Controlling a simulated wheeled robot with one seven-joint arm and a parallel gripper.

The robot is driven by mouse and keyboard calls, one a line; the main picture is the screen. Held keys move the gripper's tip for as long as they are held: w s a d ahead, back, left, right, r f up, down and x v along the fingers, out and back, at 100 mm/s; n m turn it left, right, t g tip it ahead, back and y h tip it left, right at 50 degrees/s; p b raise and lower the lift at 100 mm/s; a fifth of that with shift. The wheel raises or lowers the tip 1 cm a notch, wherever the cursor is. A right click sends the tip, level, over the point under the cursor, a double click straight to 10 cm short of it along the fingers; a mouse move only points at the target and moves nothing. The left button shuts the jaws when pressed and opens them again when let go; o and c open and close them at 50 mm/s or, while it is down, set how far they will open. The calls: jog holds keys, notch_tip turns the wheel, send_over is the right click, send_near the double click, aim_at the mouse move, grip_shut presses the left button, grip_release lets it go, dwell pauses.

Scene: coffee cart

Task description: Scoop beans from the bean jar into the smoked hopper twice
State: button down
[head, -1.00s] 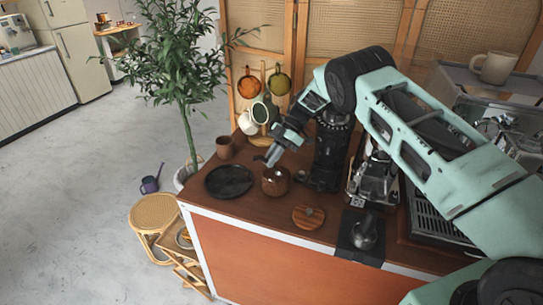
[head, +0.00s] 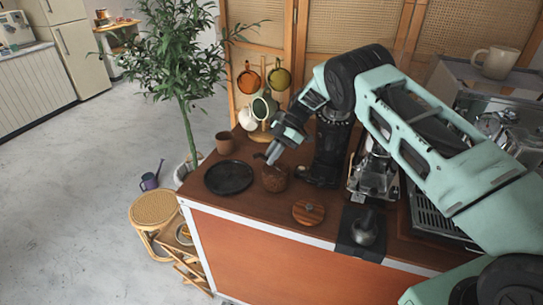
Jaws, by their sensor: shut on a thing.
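The bean jar (head: 275,180), small and brown, stands on the cart top right of the black round tray. My gripper (head: 272,156) points down at the jar's mouth, its fingertips just over the rim. It is shut on the scoop, which is too small and covered to make out clearly. A black grinder (head: 328,160) stands right of the jar. My arm crosses in front of its top, so the smoked hopper is hidden.
A round wooden lid (head: 308,212) lies in front of the jar. The black tray (head: 228,177) and a brown cup (head: 224,142) are at left. Mugs hang on a stand (head: 262,132) behind. A tamper (head: 365,228) on a dark mat and the espresso machine (head: 490,130) are at right.

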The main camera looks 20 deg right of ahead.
jog(key=shift+r, duration=0.15)
notch_tip(320, 180, up, 8)
jog(key=p, duration=0.5)
dwell(0.7)
jog(key=shift+r, duration=0.1)
dwell(0.3)
